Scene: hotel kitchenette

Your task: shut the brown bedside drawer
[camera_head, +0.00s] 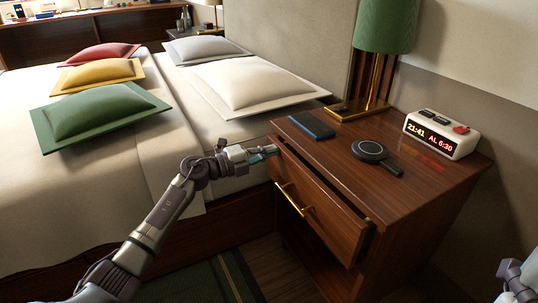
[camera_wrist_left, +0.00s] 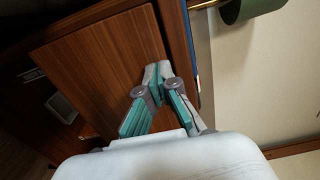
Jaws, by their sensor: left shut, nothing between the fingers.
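The brown bedside drawer (camera_head: 325,212) stands partly open in the nightstand, with a dark gap behind the top of its front. Its brass bar handle (camera_head: 290,199) is on the front face. My left gripper (camera_head: 268,151) is shut and empty, close to the drawer's far upper corner, by the bed side. I cannot tell whether it touches the wood. In the left wrist view the closed fingertips (camera_wrist_left: 158,70) are in front of a brown wood panel (camera_wrist_left: 100,65); which face this is, I cannot tell. Only part of my right arm shows at the lower right; its gripper does not.
The nightstand top (camera_head: 430,180) carries a green lamp (camera_head: 384,28), a dark blue flat object (camera_head: 311,125), a black round device (camera_head: 370,151) and a white alarm clock (camera_head: 440,134). The bed (camera_head: 90,215) with several pillows stands left. A green rug (camera_head: 205,285) lies below.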

